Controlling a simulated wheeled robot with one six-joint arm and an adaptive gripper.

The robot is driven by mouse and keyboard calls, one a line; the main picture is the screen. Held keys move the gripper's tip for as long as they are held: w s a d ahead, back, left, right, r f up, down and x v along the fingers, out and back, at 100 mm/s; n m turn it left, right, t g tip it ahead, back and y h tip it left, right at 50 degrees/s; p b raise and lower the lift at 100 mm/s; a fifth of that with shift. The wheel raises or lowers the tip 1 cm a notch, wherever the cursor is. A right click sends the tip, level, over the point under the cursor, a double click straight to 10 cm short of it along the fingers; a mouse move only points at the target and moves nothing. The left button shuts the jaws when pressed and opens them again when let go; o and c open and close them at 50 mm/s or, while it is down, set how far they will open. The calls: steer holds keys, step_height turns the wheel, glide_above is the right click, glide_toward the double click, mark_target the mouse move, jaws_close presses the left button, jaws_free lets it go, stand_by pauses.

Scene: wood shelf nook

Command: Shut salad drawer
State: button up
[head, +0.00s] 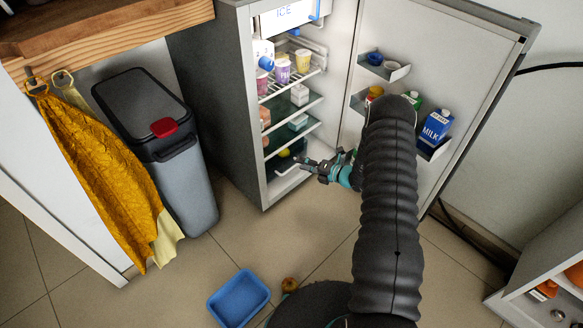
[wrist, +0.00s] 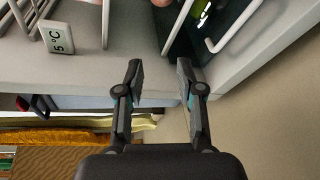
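The fridge (head: 247,110) stands open. Low inside it, under the shelves, is a dark see-through salad drawer (head: 276,165) with something yellow in it. The drawer's dark front and pale rim show at the top of the wrist view (wrist: 180,38); how far it is pulled out I cannot tell. My gripper (head: 306,164) is at the fridge opening, low down, beside the drawer. In the wrist view my gripper (wrist: 160,76) has its two fingers apart with nothing between them, pointing at the fridge's pale edge and the drawer. My arm hides part of the door.
The fridge door (head: 470,60) is swung wide to the right, with a blue milk carton (head: 437,126) in its rack. A bin (head: 160,130) and hanging yellow cloth (head: 110,165) stand left. A blue tub (head: 239,298) lies on the floor.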

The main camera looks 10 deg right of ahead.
mark_target(291, 168)
steer(key=s+d+f+m+t+h, duration=0.15)
steer(key=d+f+m, duration=0.35)
steer(key=f, duration=0.5)
steer(key=shift+m+t+h, duration=0.45)
steer(key=shift+m, duration=0.25)
steer(key=x, duration=1.4)
steer(key=shift+a+f, duration=0.15)
steer(key=shift+a, duration=0.05)
jaws_close()
